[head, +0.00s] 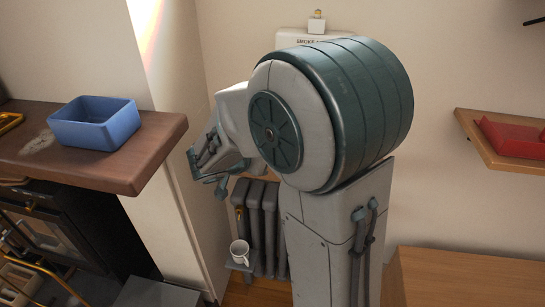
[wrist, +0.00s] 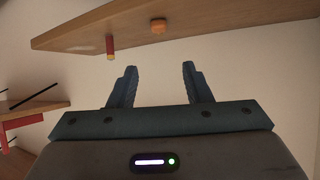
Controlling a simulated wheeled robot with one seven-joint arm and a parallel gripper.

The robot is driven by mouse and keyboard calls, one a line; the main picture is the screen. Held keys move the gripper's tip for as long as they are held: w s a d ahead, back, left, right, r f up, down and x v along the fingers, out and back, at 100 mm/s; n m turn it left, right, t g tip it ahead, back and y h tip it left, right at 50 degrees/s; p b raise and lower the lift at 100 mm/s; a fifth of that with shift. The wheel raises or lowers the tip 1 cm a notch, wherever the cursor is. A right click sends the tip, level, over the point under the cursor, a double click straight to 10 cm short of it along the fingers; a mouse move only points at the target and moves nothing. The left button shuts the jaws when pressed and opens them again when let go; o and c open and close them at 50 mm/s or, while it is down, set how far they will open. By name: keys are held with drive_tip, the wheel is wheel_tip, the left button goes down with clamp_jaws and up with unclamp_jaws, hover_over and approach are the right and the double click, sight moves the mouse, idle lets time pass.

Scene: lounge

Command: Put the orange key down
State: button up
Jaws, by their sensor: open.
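My gripper (wrist: 157,88) is open, its two dark fingers apart with nothing visible between them. In the head view my gripper (head: 207,172) is left of my arm, in the air above the radiator and right of the counter. A small orange rounded thing (wrist: 158,26) rests against a wooden shelf (wrist: 220,18) in the wrist view, beyond the fingertips and apart from them. I cannot tell whether this orange thing is the key. No clear key shape shows in either view.
A red cylinder with a yellowish end (wrist: 110,46) is on the same shelf. The head view shows a blue bin (head: 94,123) on a dark wooden counter (head: 120,176), a radiator (head: 270,205), a white mug (head: 240,252), and a red tray (head: 510,136) on a right-hand shelf (head: 480,140).

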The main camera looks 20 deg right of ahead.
drive_tip(key=s+a+n+g+y, duration=0.2)
drive_tip(key=s+n+y, duration=0.3)
drive_tip(key=s, duration=0.5)
drive_tip(key=s+a+n+g+y, duration=0.1)
drive_tip(key=s+a+n+y, duration=0.3)
drive_tip(key=s, duration=0.6)
drive_tip(key=shift+s+a+n+g+y, duration=0.15)
drive_tip(key=shift+a+n+g+y, duration=0.3)
drive_tip(key=shift+n, duration=0.75)
drive_tip(key=p+v, duration=0.2)
drive_tip(key=w+p+v, duration=0.1)
drive_tip(key=p+v, duration=0.1)
drive_tip(key=shift+r, duration=0.2)
